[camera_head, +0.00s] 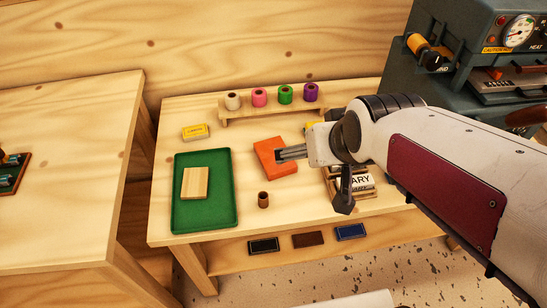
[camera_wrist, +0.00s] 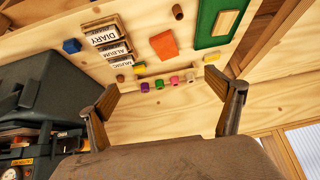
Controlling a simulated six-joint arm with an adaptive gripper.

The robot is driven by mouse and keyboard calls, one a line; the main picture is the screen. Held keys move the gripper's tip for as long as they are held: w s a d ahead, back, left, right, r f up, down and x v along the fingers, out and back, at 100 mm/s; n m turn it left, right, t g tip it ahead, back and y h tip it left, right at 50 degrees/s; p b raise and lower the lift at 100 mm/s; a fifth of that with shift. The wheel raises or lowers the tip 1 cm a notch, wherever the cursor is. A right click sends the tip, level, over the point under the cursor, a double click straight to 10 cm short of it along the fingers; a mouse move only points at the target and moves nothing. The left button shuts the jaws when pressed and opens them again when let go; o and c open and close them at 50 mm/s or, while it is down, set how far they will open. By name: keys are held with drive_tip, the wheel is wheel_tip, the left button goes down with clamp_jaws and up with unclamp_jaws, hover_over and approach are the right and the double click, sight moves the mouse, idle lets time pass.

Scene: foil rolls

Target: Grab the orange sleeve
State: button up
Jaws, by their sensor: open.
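The orange sleeve (camera_head: 268,158) lies flat on the light wooden table, a little right of the green tray. In the wrist view the orange sleeve (camera_wrist: 164,46) shows beyond the fingers, between them sideways and well apart from them. My gripper (camera_head: 282,154) reaches in from the right in the head view, and its fingers overlap the sleeve's right part there. In the wrist view my gripper (camera_wrist: 165,92) is open and empty, with its two fingers wide apart.
A green tray (camera_head: 226,211) holds a wooden block (camera_head: 195,183). A small brown cylinder (camera_head: 263,199) stands near the sleeve. A rack (camera_head: 240,117) carries several coloured rolls. Labelled pieces (camera_wrist: 104,36) stand in a holder beside the sleeve. A dark machine (camera_head: 410,78) stands at right.

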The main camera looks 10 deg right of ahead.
drive_tip(key=w+a+f+t, duration=0.15)
drive_tip(key=w+f, duration=0.35)
drive_tip(key=w, duration=0.5)
drive_tip(key=t, duration=0.2)
approach(273, 155)
wheel_tip(273, 155, up, 6)
drive_tip(key=w, duration=0.2)
drive_tip(key=shift+t, duration=0.75)
wheel_tip(273, 155, down, 8)
drive_tip(key=shift+a+r, duration=0.1)
drive_tip(key=shift+a, duration=0.05)
drive_tip(key=shift+s+f, duration=0.1)
drive_tip(key=shift+f, duration=0.5)
drive_tip(key=shift+x, duration=1.3)
drive_tip(key=shift+x, duration=2.6)
drive_tip(key=shift+r, duration=0.15)
